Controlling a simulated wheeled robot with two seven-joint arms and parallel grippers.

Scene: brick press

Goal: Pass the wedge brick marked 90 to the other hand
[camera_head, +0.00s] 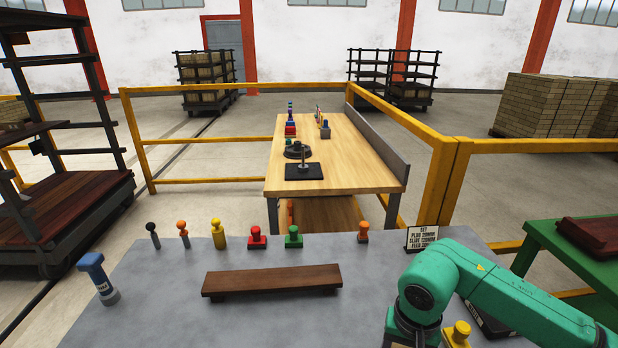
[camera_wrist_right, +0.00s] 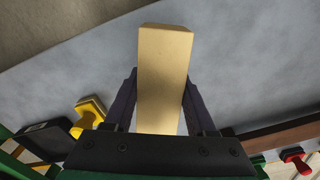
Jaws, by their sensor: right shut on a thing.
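In the right wrist view a plain tan brick (camera_wrist_right: 164,75) stands out lengthwise between the fingers of my right gripper (camera_wrist_right: 159,90). The gripper is shut on it, with a dark finger against each side. I see no number on the faces that show, so I cannot tell its mark. In the head view my green right arm reaches in from the right, but its gripper and the brick do not show there. My left gripper is in neither view.
The grey table (camera_head: 160,290) holds a dark wooden board (camera_head: 272,282). A row of coloured stamps stands behind the board, with a blue stamp (camera_head: 98,279) at the left. A yellow stamp (camera_head: 457,334) and a small sign (camera_head: 422,238) are near my right arm. The front middle is clear.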

